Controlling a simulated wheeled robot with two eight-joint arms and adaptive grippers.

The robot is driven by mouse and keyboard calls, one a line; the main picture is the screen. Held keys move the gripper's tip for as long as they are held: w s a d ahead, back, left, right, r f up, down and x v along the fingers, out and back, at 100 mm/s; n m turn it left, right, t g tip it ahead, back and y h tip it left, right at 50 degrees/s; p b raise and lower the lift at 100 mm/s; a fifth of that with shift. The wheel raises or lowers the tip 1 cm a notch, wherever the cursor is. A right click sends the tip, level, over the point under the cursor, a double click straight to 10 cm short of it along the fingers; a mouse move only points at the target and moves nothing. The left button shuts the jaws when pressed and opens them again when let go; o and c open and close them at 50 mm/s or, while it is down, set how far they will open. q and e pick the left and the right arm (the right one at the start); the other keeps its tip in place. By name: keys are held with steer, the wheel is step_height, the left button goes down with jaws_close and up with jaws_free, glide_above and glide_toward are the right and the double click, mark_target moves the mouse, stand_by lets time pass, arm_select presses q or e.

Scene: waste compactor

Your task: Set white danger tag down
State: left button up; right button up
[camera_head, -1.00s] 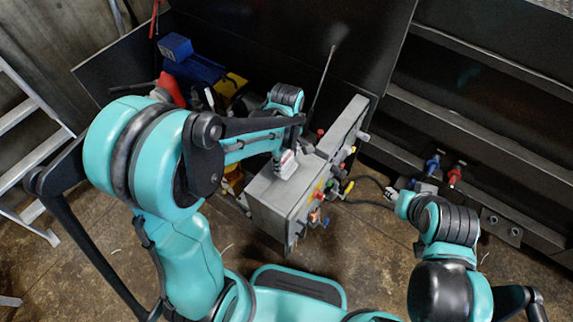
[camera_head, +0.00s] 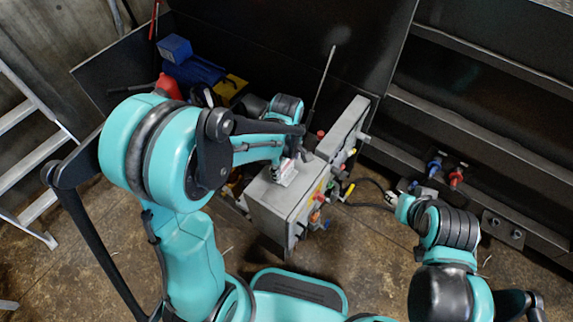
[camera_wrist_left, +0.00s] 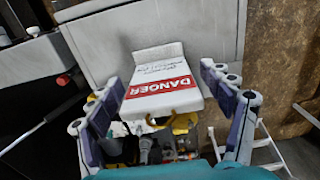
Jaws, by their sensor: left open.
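The white danger tag (camera_wrist_left: 160,80), with a red DANGER band, rests by its upper part on the edge of the grey control box (camera_wrist_left: 90,35), its lower edge jutting past it. In the head view the tag (camera_head: 284,173) shows as a small white piece on top of the box (camera_head: 275,203). My left gripper (camera_wrist_left: 158,72) is open, with one finger on each side of the tag and visible gaps to both. In the head view the left gripper (camera_head: 293,155) is just above the tag, partly hidden by its arm. My right gripper (camera_head: 395,198) is right of the box; its fingers are unclear.
Coloured buttons and connectors (camera_head: 325,200) line the right side of the box. A thin antenna-like rod (camera_head: 322,85) rises behind it. Blue and red equipment (camera_head: 190,65) stands at the back left. A ladder (camera_head: 30,150) leans at far left. Dark metal rails lie at right.

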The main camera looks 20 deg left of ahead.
arm_select(q)
steer(key=shift+r, duration=0.3)
step_height(320, 180, up, 11)
steer(key=p, duration=0.4)
steer(key=shift+s+r, duration=0.15)
steer(key=shift+r, duration=0.45)
steer(key=s+a+r+m+t, duration=0.2)
steer(key=s+m+t, duration=0.1)
steer(key=s+m, duration=0.2)
steer(key=s+a+r+m+t, duration=0.2)
steer(key=s+r+m+t, duration=0.1)
steer(key=m, duration=0.6)
steer(key=shift+s+a+r+t, duration=0.2)
steer(key=shift+s+a+t, duration=0.3)
steer(key=shift+s, duration=0.55)
steer(key=shift+d, duration=0.15)
